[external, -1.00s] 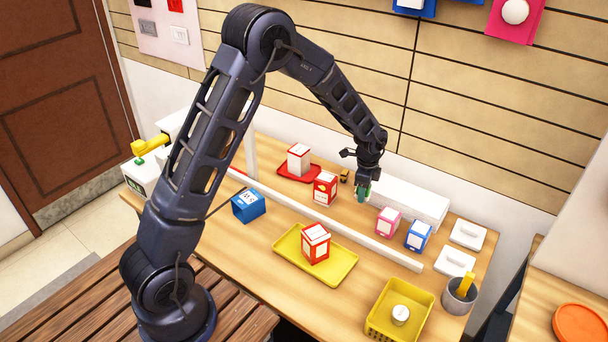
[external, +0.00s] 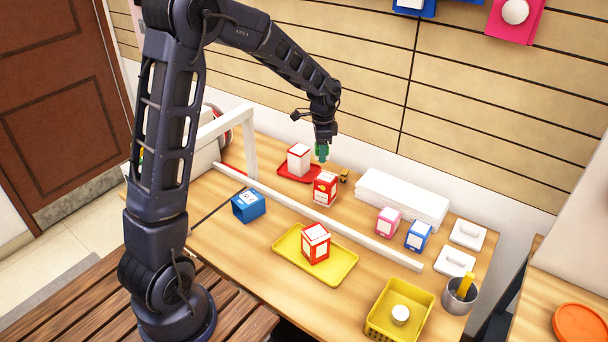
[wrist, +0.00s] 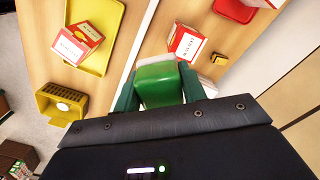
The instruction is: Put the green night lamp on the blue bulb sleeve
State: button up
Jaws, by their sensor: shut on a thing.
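My gripper (external: 322,148) is shut on the green night lamp (wrist: 160,84), which sits between the two fingers in the wrist view. In the external view the lamp is a small green shape at the fingertips, appearing just above the red and white box. A blue and white box (external: 418,236) stands on the right part of the table, right of a pink one. Another blue box (external: 248,206) with a white label stands at the left. I cannot tell which blue one is the bulb sleeve. Both are apart from my gripper.
A red and white box (external: 325,188) and a white box on a red tray (external: 284,173) stand near the gripper. A long white rail (external: 350,228) crosses the table. A yellow tray (external: 340,272) holds another red box. A yellow basket (external: 385,325) and grey cup (external: 459,297) are front right.

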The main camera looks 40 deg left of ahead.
jog(key=s+a+r+n, duration=0.3)
jog(key=s+a+n, duration=0.3)
jog(key=a, duration=0.6)
jog(key=n, duration=0.4)
send_over(247, 198)
notch_tip(247, 198, down, 19)
jog(key=shift+d+r, duration=0.1)
jog(key=o, duration=1)
